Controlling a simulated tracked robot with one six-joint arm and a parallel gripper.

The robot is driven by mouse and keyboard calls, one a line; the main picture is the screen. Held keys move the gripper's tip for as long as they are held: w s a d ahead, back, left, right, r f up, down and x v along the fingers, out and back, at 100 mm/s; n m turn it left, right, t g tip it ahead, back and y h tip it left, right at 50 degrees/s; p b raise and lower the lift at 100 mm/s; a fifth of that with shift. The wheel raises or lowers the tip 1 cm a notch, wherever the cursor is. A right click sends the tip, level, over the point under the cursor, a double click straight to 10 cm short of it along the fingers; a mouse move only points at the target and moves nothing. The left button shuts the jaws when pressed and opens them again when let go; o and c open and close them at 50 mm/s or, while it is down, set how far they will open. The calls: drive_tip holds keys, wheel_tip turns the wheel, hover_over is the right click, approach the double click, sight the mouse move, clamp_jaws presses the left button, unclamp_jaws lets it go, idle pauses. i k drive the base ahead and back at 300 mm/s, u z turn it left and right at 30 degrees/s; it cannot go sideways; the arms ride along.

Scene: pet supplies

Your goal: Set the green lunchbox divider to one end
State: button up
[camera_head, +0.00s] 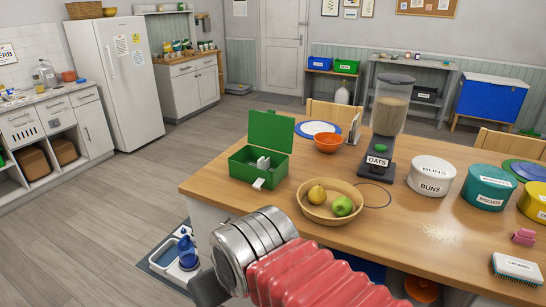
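The green lunchbox (241,170) stands on the left part of the wooden table, with its lid (271,131) raised at the back. A small white upright piece (263,162), which looks like the divider, shows inside near the middle of the box. Its exact seating is too small to tell. A white tab (258,184) is on the box's front side. My arm, with red bellows and metal rings, fills the lower middle of the view, in front of the table and below the lunchbox. No gripper fingers can be made out.
A wooden bowl (316,211) with a pear and a green apple stands right of the lunchbox. Behind are an orange bowl (328,144) and a blue-rimmed plate (318,128). The oats dispenser (376,166) and round tins (431,176) stand farther right. Floor left of the table is mostly clear.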

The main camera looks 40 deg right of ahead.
sight(264, 165)
drive_tip(key=u, duration=0.05)
drive_tip(key=i, duration=1)
drive_tip(key=z, duration=0.05)
